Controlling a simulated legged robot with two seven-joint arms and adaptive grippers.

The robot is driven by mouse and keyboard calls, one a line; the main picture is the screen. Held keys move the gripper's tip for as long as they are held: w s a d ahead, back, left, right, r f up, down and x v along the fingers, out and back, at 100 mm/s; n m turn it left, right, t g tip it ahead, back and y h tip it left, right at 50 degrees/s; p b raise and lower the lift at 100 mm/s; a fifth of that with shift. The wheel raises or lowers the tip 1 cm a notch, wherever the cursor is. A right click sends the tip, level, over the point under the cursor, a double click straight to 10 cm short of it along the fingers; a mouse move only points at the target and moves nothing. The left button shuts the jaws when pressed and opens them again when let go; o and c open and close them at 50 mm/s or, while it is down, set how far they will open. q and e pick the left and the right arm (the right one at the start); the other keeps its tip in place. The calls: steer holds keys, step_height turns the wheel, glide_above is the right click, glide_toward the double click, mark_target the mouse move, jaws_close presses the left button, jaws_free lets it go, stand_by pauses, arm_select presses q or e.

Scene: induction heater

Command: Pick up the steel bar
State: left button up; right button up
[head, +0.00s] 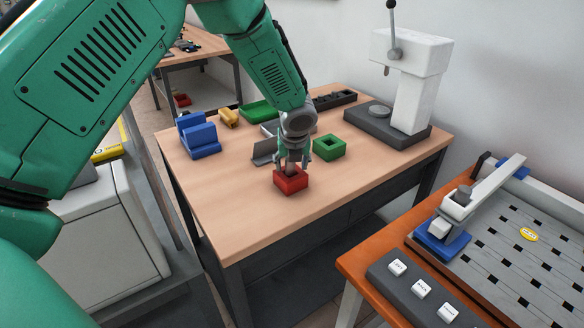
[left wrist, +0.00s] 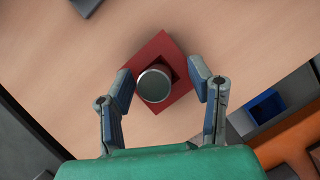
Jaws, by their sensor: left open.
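The steel bar (left wrist: 154,85) shows end-on as a round grey disc in the left wrist view. It stands in the square opening of a red block (left wrist: 163,48). The red block (head: 291,182) sits near the front of the wooden table in the head view, where the bar is mostly hidden by my gripper. My left gripper (head: 294,163) points down right above the red block. In the left wrist view the left gripper (left wrist: 163,84) is open, one finger on each side of the bar, with gaps to it. My right gripper is not in view.
A green block (head: 330,148) with a square opening stands behind and right of the red one. Blue blocks (head: 198,136) stand at the table's left, and a white press (head: 410,85) at the back right. The table's front (head: 240,215) is clear.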

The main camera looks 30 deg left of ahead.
arm_select(q)
steer(key=shift+a, duration=0.25)
jaws_close()
